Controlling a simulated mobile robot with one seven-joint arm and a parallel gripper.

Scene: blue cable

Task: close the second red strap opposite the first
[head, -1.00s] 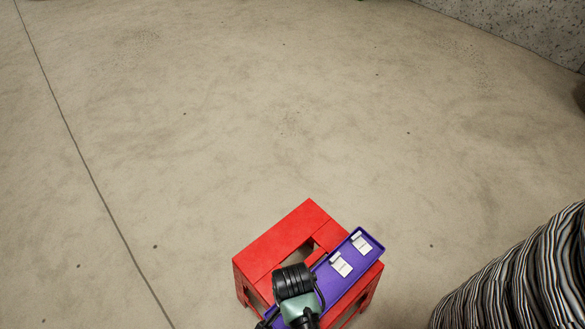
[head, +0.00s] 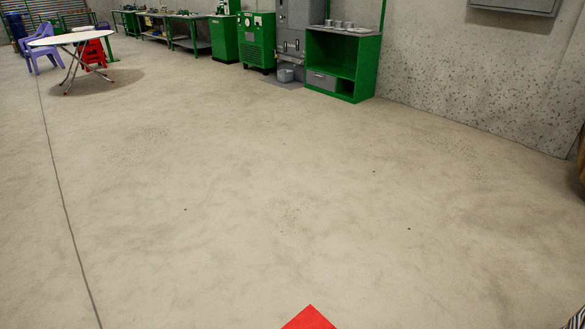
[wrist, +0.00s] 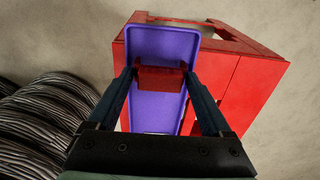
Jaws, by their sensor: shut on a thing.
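In the wrist view my gripper (wrist: 160,76) is shut on a small red piece (wrist: 160,80), which looks like a red strap. The piece spans the gap between the two fingertips, over a purple tray (wrist: 165,42). The tray lies lengthwise on a red stool (wrist: 245,92). Whether the piece is fastened or touches the tray I cannot tell. No second strap can be made out, and no blue cable shows. The tray's near end is hidden behind my gripper. In the head view only a corner of the stool (head: 309,319) shows; my gripper is out of that view.
A striped, coiled bundle (wrist: 40,115) stands left of the stool in the wrist view. In the head view the concrete floor ahead is open. A green cabinet (head: 343,65) stands by the far wall, and a white-topped table (head: 72,36) with chairs is far left.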

